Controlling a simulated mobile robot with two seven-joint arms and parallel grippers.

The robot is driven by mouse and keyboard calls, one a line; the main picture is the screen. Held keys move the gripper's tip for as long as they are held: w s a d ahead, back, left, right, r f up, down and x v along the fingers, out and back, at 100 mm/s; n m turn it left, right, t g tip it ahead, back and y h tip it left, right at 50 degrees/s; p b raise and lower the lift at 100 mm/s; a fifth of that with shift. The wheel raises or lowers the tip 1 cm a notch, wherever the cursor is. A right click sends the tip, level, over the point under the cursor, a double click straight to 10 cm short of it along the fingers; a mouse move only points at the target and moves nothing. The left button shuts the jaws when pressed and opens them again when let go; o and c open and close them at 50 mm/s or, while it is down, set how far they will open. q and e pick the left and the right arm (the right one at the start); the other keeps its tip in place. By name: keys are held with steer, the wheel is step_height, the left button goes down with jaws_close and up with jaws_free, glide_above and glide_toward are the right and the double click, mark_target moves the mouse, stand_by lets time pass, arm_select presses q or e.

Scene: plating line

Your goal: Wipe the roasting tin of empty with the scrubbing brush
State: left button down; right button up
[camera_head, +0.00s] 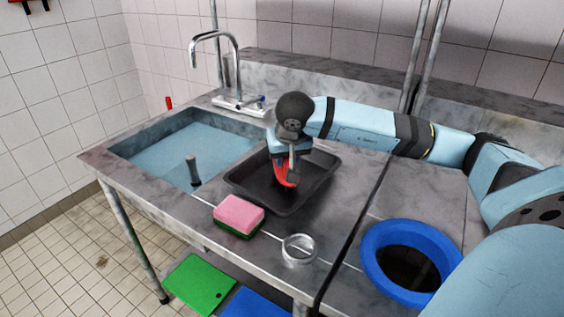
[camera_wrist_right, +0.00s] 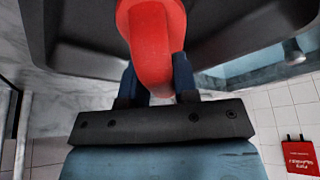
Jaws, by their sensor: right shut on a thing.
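The roasting tin (camera_head: 240,181) is a dark rectangular tray lying on the steel counter, right of the sink. My right gripper (camera_head: 287,172) is over the middle of the tin, pointing down. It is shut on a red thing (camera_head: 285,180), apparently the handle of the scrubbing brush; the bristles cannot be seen. In the right wrist view the red handle (camera_wrist_right: 155,45) sits between the two fingers of the gripper (camera_wrist_right: 157,80), with the dark tin (camera_wrist_right: 235,35) beyond it. Whether the brush touches the tin floor is unclear. My left gripper is not in view.
A water-filled sink (camera_head: 185,150) with a tap (camera_head: 215,40) lies left of the tin. A pink and green sponge (camera_head: 238,214) and a small round clear or metal dish (camera_head: 299,250) are in front. A blue-rimmed round opening (camera_head: 375,268) is at the right.

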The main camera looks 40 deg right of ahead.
steer(key=shift+w+d+f, duration=0.1)
steer(key=shift+w+d, duration=0.1)
steer(key=shift+d, duration=1.05)
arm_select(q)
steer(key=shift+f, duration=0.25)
